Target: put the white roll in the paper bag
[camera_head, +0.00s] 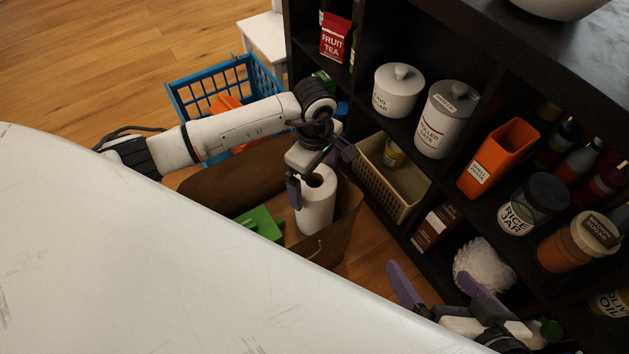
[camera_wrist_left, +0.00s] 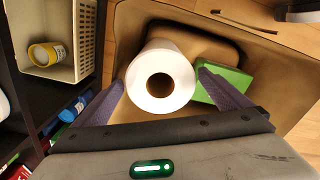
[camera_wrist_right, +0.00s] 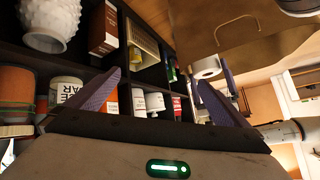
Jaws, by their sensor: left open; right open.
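The white roll (camera_head: 316,205) stands upright inside the open brown paper bag (camera_head: 212,191) in the head view. My left gripper (camera_head: 318,176) is above the roll with its fingers apart. In the left wrist view the roll (camera_wrist_left: 160,82) shows end-on between the two purple fingers, with gaps on both sides, inside the bag (camera_wrist_left: 225,45). My right gripper (camera_head: 432,283) is open and empty in front of the lower shelf. The right wrist view also shows the roll (camera_wrist_right: 207,67) at the bag's opening, far off beyond the right gripper's fingers.
A green box (camera_head: 260,224) lies in the bag beside the roll. A blue basket (camera_head: 215,84) stands behind the bag. The dark shelf (camera_head: 466,163) on the right holds jars, a beige basket (camera_head: 385,178) and a textured white vase (camera_head: 482,265). A white surface (camera_head: 150,265) fills the front left.

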